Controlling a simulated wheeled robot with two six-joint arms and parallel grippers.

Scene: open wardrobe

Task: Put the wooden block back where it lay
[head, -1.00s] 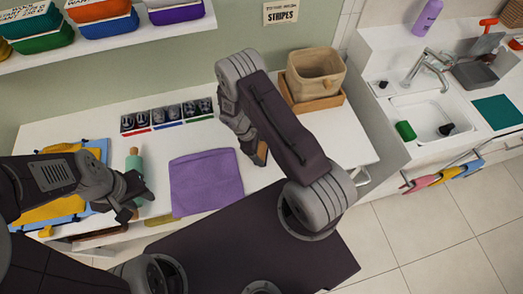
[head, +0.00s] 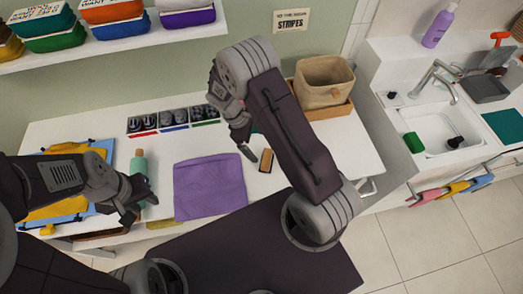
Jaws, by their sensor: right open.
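The wooden block (head: 266,160), orange-brown with a dark side, lies on the white counter just right of the purple cloth (head: 209,185). My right gripper (head: 246,142) is open and empty. Its fingers are up and to the left of the block, apart from it in the picture. My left gripper (head: 138,196) is at the left, by the green cylinder (head: 139,166). Its fingers overlap the cylinder's lower end, and I cannot tell whether they hold it.
A tan bin (head: 324,82) stands in a wooden tray (head: 345,108) at the back right. Dark sets of small items (head: 172,116) line the back of the counter. A shelf with coloured tubs (head: 110,12) hangs above left. The sink (head: 432,130) is at right.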

